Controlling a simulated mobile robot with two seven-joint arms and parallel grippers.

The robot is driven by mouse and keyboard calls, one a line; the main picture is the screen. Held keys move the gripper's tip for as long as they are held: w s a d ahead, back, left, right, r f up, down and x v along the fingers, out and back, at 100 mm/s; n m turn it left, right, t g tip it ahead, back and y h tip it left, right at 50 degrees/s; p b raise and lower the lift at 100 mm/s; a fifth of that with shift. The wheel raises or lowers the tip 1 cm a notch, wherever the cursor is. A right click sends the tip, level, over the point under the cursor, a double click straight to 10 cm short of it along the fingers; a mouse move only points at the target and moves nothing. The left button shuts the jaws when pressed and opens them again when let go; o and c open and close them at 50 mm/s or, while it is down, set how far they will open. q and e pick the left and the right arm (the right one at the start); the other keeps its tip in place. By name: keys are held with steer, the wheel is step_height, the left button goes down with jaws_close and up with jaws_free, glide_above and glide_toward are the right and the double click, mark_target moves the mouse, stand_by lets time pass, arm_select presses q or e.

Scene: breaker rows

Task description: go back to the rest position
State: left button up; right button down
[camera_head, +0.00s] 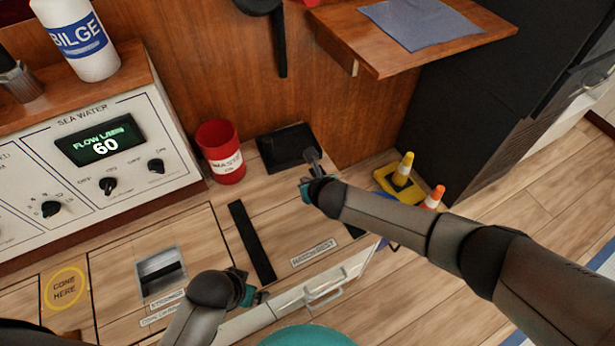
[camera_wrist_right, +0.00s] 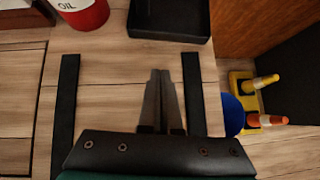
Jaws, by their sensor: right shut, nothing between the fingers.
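My right gripper (camera_head: 311,156) is above the wooden counter (camera_head: 215,215), in front of a black tray (camera_head: 288,146). In the right wrist view its fingers (camera_wrist_right: 160,76) are together with nothing between them. They point toward the black tray (camera_wrist_right: 168,18), and no contact shows. My left gripper (camera_head: 258,297) is low in the head view, near the counter's front edge. Its fingers are small and partly hidden by its own wrist, so I cannot tell whether they are open.
A red container (camera_head: 220,150) stands left of the tray. Black strips (camera_head: 252,242) lie on the counter. A control panel (camera_head: 105,150) is at left. A wooden shelf (camera_head: 480,35) juts out above right.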

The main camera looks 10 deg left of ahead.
arm_select(q)
steer(key=shift+s+f, duration=0.15)
steer(key=shift+f, duration=0.1)
